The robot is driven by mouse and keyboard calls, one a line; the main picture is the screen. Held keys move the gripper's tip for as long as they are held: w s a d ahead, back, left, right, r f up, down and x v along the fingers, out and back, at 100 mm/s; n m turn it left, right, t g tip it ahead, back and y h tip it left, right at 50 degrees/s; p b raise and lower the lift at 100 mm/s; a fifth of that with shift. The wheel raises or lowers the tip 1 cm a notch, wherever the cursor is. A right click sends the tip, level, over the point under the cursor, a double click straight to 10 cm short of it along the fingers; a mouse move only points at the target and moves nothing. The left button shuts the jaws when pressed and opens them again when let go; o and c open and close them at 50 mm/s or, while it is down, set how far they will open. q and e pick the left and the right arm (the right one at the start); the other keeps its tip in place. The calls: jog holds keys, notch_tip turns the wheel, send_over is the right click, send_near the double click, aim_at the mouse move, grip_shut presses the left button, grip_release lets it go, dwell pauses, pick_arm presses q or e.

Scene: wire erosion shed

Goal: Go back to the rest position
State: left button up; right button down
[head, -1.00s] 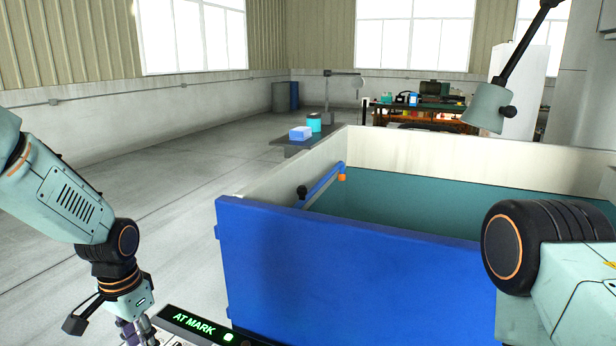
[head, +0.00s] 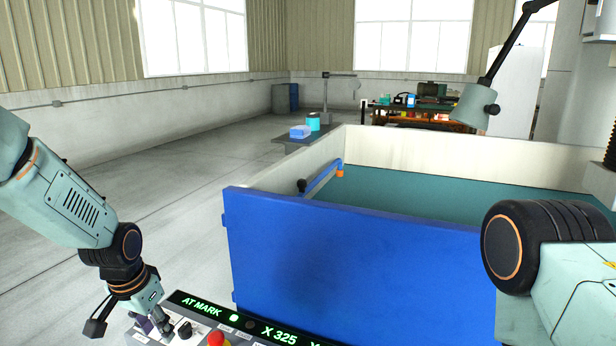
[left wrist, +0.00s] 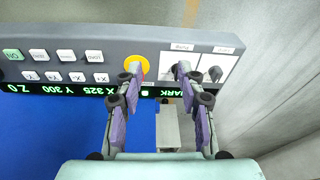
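My left gripper (head: 160,326) hangs low at the left in the head view, over the end of a grey control panel (head: 190,305). In the left wrist view the gripper's (left wrist: 158,72) two purple-grey fingers stand apart with nothing between them. One fingertip overlaps a yellow ring (left wrist: 146,66) on the panel (left wrist: 120,38), the other overlaps a white switch plate; I cannot tell whether they touch. The panel display (head: 250,325) reads "AT MARK" and "X 325". My right arm shows only in part at the right; its gripper is out of view.
A large blue-fronted tank (head: 350,265) fills the middle and right, close to the panel. A red button (head: 217,339) and a black knob (head: 184,329) rise from the panel. A lamp (head: 474,106) hangs over the tank. The floor (head: 60,240) at the left is clear.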

pick_arm(q)
jog(key=s+d+f+n+t+b, duration=0.1)
jog(key=s+d+f+n+b, duration=0.15)
jog(key=s+f, duration=0.35)
jog(key=s+d+f+n+t+b, duration=0.1)
jog(key=s+d+f+b, duration=0.2)
jog(key=f, duration=0.6)
jog(key=s+f+g+b, duration=0.1)
jog(key=s+f, duration=0.3)
jog(key=s, duration=0.4)
jog(key=s+f+g+b, duration=0.1)
jog(key=s+f+b, duration=0.2)
jog(key=s, duration=0.6)
jog(key=s+d+f+g+b, duration=0.1)
jog(key=s+f+g+b, duration=0.1)
jog(key=s+f, duration=0.5)
jog(key=shift+s+f, duration=0.2)
jog(key=shift+s, duration=0.55)
jog(key=shift+d, duration=0.1)
